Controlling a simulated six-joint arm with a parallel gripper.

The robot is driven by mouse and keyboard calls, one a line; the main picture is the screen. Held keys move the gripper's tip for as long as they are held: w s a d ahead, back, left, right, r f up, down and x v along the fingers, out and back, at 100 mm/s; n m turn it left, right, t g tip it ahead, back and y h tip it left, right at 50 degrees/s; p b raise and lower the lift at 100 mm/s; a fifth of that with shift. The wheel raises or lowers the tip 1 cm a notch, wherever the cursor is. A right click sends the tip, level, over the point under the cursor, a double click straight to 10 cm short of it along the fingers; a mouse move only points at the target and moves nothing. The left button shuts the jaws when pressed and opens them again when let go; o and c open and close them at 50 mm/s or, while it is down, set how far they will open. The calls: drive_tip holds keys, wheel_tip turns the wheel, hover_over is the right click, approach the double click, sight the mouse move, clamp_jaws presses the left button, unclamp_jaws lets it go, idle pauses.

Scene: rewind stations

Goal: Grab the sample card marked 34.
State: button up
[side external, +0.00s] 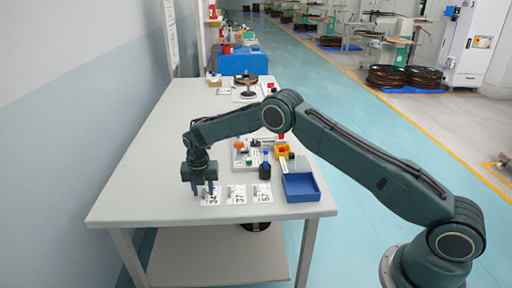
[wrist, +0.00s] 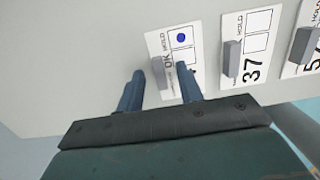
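The sample card marked 34 (side external: 213,197) lies flat near the front edge of the pale table, leftmost of three white cards in the side view. In the wrist view that card (wrist: 182,52) shows a blue dot and a grey upright tab (wrist: 158,72); its number is not readable there. My gripper (side external: 203,190) points down over the card's left part in the side view. In the wrist view my gripper (wrist: 160,70) is open, its fingers on either side of the tab with gaps showing. Part of the card is hidden behind one finger.
The card marked 37 (side external: 236,194) and the card marked 57 (side external: 262,192) lie to the right, each with a grey tab. A blue tray (side external: 301,188) stands farther right. Bottles and small parts stand behind. The table (side external: 140,185) is clear to the left.

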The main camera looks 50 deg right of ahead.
sight(203, 192)
drive_tip(key=shift+c, duration=0.5)
clamp_jaws()
drive_tip(key=shift+r, duration=0.1)
wheel_tip(203, 192, up, 20)
idle(0.6)
idle(0.5)
